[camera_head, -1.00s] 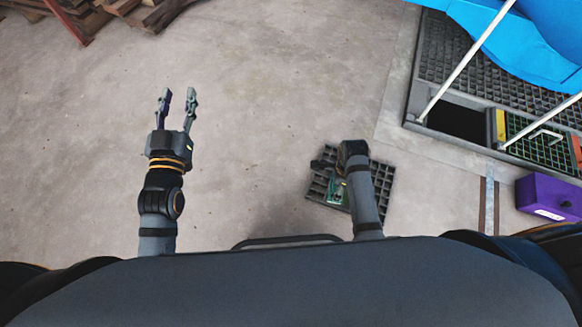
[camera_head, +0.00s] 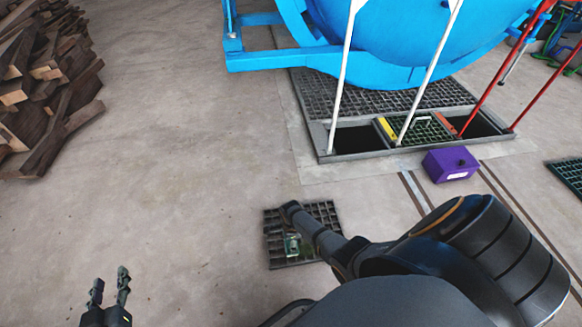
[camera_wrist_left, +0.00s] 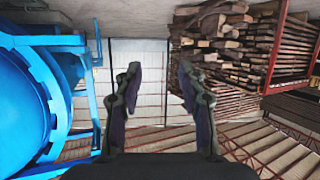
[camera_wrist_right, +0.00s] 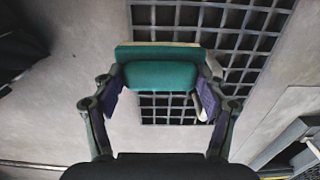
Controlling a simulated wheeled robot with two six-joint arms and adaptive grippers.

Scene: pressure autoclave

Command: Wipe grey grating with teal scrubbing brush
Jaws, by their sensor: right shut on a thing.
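The grey grating (camera_head: 325,213) lies flat on the concrete floor in front of me; it also shows behind the brush in the right wrist view (camera_wrist_right: 215,20). My right gripper (camera_wrist_right: 158,82) is shut on the teal scrubbing brush (camera_wrist_right: 160,73), with one finger at each end of it. In the head view the brush (camera_head: 292,246) is over the left part of the grating, partly hidden by my right wrist. I cannot tell whether its bristles touch the grating. My left gripper (camera_head: 110,279) is open and empty at the lower left, away from the grating.
A blue vessel (camera_head: 385,40) stands over a floor pit with grating, thin poles and a green panel (camera_head: 424,130). A purple box (camera_head: 450,164) lies near the pit. Another dark grating (camera_head: 567,174) is at the right. Timber (camera_head: 45,80) is piled at the left. Floor between is clear.

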